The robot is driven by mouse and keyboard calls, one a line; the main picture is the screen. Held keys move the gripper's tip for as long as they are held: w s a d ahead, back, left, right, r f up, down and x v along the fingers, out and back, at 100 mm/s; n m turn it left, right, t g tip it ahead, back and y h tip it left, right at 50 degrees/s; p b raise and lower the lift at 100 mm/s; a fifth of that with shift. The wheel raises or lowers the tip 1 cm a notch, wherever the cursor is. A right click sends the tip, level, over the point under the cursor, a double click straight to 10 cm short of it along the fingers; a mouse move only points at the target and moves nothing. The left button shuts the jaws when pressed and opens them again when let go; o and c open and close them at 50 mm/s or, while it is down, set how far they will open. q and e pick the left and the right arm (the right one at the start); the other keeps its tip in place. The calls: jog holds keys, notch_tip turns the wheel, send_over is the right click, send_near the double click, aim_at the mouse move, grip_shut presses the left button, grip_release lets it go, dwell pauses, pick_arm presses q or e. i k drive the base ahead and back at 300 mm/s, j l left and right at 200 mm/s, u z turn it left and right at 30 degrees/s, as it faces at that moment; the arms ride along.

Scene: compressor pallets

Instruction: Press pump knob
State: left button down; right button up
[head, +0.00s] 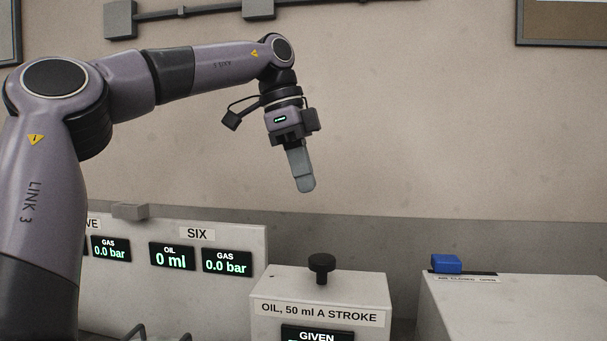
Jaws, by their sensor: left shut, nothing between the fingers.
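The pump is a pale box (272,288) labelled "OIL, 50 ml A STROKE", with a display marked "GIVEN" cut off by the bottom edge. Its black round knob (321,264) stands upright on top, on a short stem. My left gripper (305,188) is shut and empty, pointing down, above and slightly left of the knob in the picture, with a clear gap between them. My right gripper is not in view.
A pale panel (215,228) on the left is marked "SIX", with displays reading 0 ml oil and 0.0 bar gas. A pale box (520,315) on the right carries a blue part (446,263) on top. The wall behind is bare around the gripper.

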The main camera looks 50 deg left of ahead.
aim_at(322, 271)
jog(key=k, duration=1.5)
